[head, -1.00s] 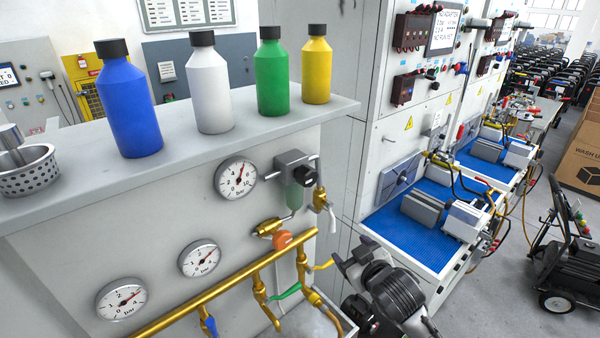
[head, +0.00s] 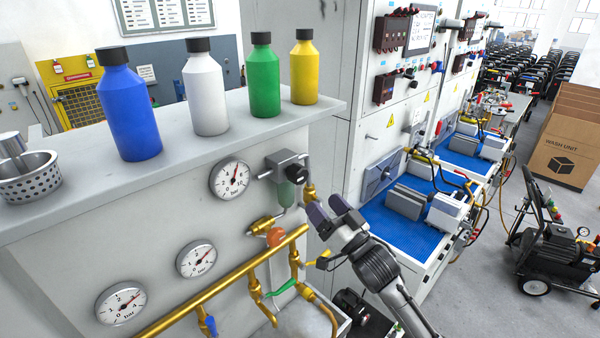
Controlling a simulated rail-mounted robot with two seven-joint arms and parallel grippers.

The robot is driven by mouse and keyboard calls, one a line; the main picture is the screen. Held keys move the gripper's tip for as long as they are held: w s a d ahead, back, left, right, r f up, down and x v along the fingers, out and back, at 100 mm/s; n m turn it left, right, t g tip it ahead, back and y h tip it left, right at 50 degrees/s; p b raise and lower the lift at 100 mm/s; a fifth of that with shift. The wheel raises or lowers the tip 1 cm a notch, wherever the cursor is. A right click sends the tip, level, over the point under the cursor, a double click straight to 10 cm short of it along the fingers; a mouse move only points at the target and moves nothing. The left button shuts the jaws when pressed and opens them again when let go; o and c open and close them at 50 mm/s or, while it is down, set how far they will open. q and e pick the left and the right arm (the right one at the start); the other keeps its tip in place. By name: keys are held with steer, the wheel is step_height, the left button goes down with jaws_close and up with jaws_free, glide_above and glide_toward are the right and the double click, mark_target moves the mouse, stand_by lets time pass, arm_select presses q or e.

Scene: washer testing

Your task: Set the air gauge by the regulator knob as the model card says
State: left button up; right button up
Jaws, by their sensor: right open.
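The air gauge (head: 230,179) is a round white dial marked in bar on the grey panel. Its needle points roughly upward; the exact reading is too small to tell. The regulator (head: 286,161) is a grey block to its right, with a small dark knob (head: 294,172) on its front and a green bowl below. My right gripper (head: 327,208) is open, with nothing visible between its dark fingers. In the picture it is below and right of the knob, apart from it. My left gripper is out of view. I cannot pick out a model card for certain.
Two lower gauges (head: 196,259) (head: 121,304) and a brass pipe (head: 215,288) with valves are on the panel. Several bottles (head: 129,115) and a metal basket (head: 29,178) stand on the shelf (head: 185,160) above. A blue-matted bench (head: 405,225) is at right.

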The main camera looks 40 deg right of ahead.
mark_target(303, 177)
steer(key=p+x, duration=0.2)
steer(key=x, duration=0.6)
steer(key=shift+w+r, duration=0.2)
steer(key=shift+w, duration=0.05)
steer(key=shift+p+x, duration=0.3)
steer(key=shift+x, duration=0.45)
steer(key=shift+f, duration=0.15)
steer(key=c, duration=0.9)
steer(key=shift+n, duration=0.4)
